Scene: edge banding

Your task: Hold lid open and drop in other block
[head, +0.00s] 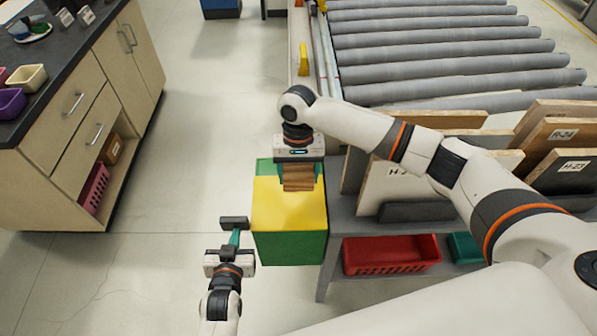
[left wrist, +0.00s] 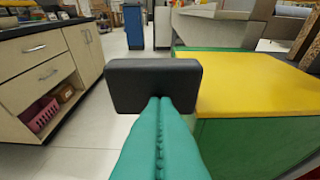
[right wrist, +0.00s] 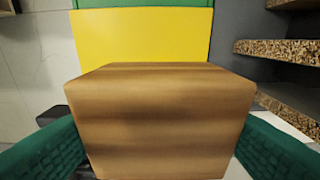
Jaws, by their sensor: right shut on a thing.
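The green bin (head: 290,247) stands against the left end of the grey bench, with a yellow lid panel (head: 290,208) on top; the lid looks flat. Green shows behind the yellow. My right gripper (head: 299,178) is shut on a brown wooden block (right wrist: 158,120) and holds it above the far part of the bin. My left gripper (head: 235,237) is left of the bin, its teal fingers (left wrist: 160,140) pressed together. A black block-shaped piece (left wrist: 153,86) is at their tips, beside the lid's left edge. I cannot tell whether it joins the lid.
Right of the bin, the bench holds upright boards (head: 398,187), with a red basket (head: 391,255) and a teal tray (head: 465,247) below. A roller conveyor (head: 450,45) lies behind. A cabinet (head: 75,110) stands at left, with clear floor (head: 185,170) between.

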